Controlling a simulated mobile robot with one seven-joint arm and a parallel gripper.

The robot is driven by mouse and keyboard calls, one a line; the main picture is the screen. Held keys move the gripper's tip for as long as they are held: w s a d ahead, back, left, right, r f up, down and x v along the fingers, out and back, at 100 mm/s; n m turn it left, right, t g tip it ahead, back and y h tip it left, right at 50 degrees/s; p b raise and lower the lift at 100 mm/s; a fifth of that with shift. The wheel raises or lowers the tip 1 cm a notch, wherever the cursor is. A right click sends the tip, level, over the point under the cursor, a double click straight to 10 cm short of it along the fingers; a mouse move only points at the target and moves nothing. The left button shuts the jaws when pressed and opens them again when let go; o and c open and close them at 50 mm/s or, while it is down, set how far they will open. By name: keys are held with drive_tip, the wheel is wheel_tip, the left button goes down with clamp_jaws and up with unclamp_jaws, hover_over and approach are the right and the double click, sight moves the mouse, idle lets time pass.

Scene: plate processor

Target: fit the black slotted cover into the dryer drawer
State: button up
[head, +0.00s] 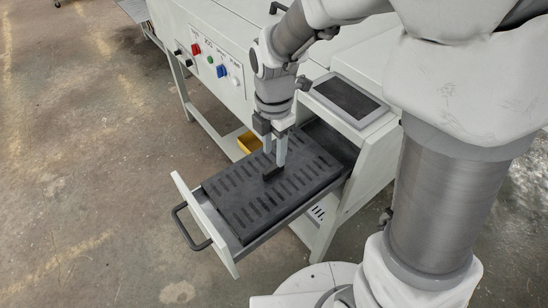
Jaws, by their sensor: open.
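The black slotted cover (247,209) lies flat over the pulled-out dryer drawer (206,226), with rows of slots on its top. A small black grip block (272,174) stands near the middle of the cover. My gripper (273,162) points down with its fingers open, right at this block. I cannot tell whether the fingers touch it. The cover's near edge runs close along the drawer's side; whether it sits fully down inside is hard to tell. The far end of the drawer is in shadow under the machine.
The drawer has a black handle (188,229) on its white front. The white machine carries a control panel (209,62) with coloured buttons and a dark screen (346,97). The floor at left is clear.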

wheel_tip(320, 180, up, 7)
drive_tip(key=s+d+r+m+t, duration=0.2)
drive_tip(key=s+d+r+m, duration=0.2)
drive_tip(key=m, duration=0.8)
drive_tip(key=s+d+r+m+t, duration=0.3)
drive_tip(key=s+d+r+m, duration=0.2)
drive_tip(key=s+m, duration=0.3)
drive_tip(key=d+m, duration=0.1)
drive_tip(key=m, duration=0.3)
drive_tip(key=shift+s+d+r+m+t+p, duration=0.2)
drive_tip(key=shift+d+m+t+p, duration=0.1)
drive_tip(key=shift+m, duration=0.1)
